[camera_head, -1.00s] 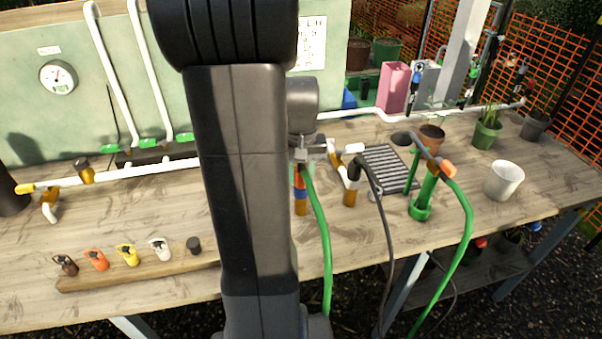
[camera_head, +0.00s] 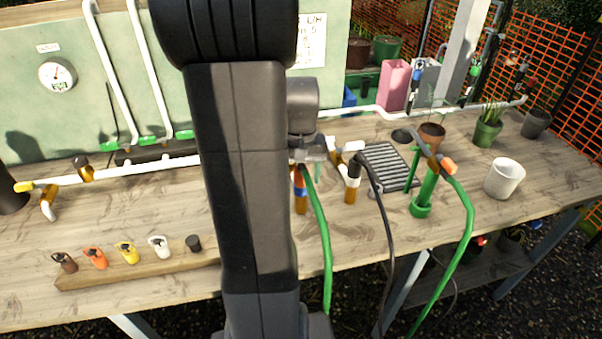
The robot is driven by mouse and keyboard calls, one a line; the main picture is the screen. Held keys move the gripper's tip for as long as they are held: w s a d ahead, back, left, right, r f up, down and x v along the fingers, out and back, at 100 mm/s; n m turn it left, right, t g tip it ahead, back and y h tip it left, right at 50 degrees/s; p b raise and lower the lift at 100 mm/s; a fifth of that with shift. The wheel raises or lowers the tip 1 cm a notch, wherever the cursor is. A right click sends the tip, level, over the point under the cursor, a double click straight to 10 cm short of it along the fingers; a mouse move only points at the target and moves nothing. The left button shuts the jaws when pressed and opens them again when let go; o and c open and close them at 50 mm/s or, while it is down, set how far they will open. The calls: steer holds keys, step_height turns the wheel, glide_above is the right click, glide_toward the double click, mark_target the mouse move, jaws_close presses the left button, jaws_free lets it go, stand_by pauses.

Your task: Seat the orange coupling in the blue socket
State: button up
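The orange coupling (camera_head: 299,173) is at the end of a green hose (camera_head: 319,222), near the middle of the view. The blue socket (camera_head: 300,191) is a blue ring on top of a short amber upright pipe. The coupling is right above the socket and looks in line with it; whether it is fully seated is too small to tell. My gripper (camera_head: 308,157) is just above the coupling, at the hose end. Its fingers are small and partly hidden by my arm, so whether they are open or shut on the coupling does not show.
A black hose (camera_head: 385,215) joins another upright fitting (camera_head: 352,182) close on the right. A green hose stand (camera_head: 424,192), a slotted drain tray (camera_head: 388,165) and a white pot (camera_head: 503,178) stand further right. A wooden rack (camera_head: 140,267) with several coloured couplings lies front left.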

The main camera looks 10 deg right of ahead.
step_height(320, 180, up, 14)
stand_by(0.6)
steer(key=shift+f, duration=0.1)
step_height(320, 180, down, 14)
steer(key=shift+r, duration=0.5)
stand_by(0.5)
